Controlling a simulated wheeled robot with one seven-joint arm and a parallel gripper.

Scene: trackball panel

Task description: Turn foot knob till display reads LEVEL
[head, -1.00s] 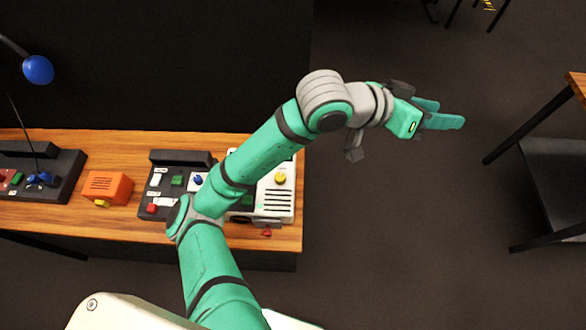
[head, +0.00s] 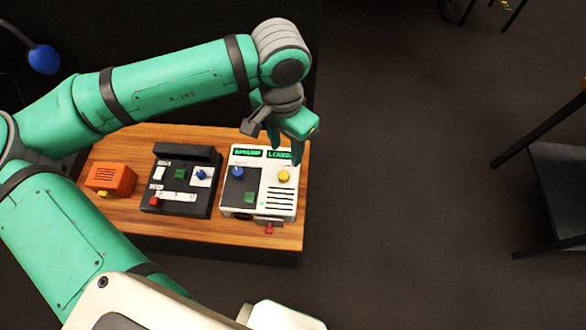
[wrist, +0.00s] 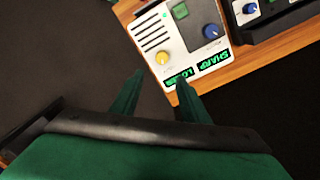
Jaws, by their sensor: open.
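A white panel (head: 229,205) stands at the right end of the wooden table. It has two green-lit displays: the left one (head: 247,152) seems to read SHARP, the right one (head: 279,154) a word starting with LO, not clearly legible. It carries a yellow knob (head: 284,176), a blue knob (head: 237,173) and a green button (head: 249,197). A small red knob (head: 269,229) is low at its front edge. No label shows which is the foot knob. My gripper (head: 286,147) is open and empty, pointing down over the panel's far right. In the wrist view, its fingers (wrist: 160,78) are near the displays and yellow knob (wrist: 162,57).
A black panel (head: 214,190) with buttons and a blue knob stands left of the white one. An orange box (head: 110,179) is further left. The wooden table (head: 150,228) ends just right of the white panel. Dark floor lies open beyond.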

